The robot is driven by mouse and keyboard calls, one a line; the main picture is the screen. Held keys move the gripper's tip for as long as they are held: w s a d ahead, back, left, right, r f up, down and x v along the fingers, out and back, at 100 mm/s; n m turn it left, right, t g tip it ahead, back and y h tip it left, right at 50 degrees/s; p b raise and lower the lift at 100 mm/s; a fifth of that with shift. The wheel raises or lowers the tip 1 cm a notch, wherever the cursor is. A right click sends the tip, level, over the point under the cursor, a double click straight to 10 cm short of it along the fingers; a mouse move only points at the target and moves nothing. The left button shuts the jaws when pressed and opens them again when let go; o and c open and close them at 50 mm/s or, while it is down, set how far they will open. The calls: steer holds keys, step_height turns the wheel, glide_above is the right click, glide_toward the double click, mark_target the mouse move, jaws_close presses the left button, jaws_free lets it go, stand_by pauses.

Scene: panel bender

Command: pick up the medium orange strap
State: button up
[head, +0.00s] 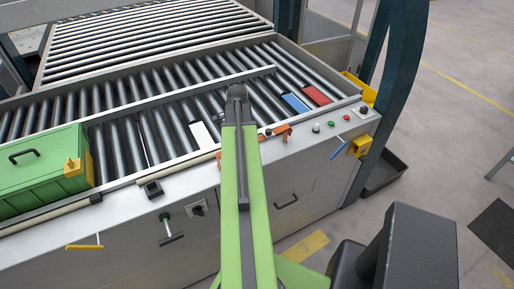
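An orange strap-like piece (281,132) lies on the metal front ledge of the roller table, just right of my green arm. A smaller orange bit shows left of the arm, and my arm covers the stretch between them, so I cannot tell if they are one piece. My arm reaches forward over the ledge to a dark joint above the rollers. My gripper's fingers cannot be made out; they seem hidden behind the arm.
A green toolbox (40,171) stands at left on the roller table (110,202). White (200,134), blue (295,103) and red (316,95) flat pieces lie on the rollers. Push buttons (331,124) sit on the right ledge. A dark tray (384,174) is on the floor at right.

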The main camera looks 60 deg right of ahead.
steer(key=shift+f, duration=0.15)
steer(key=shift+c, duration=0.4)
jaws_close()
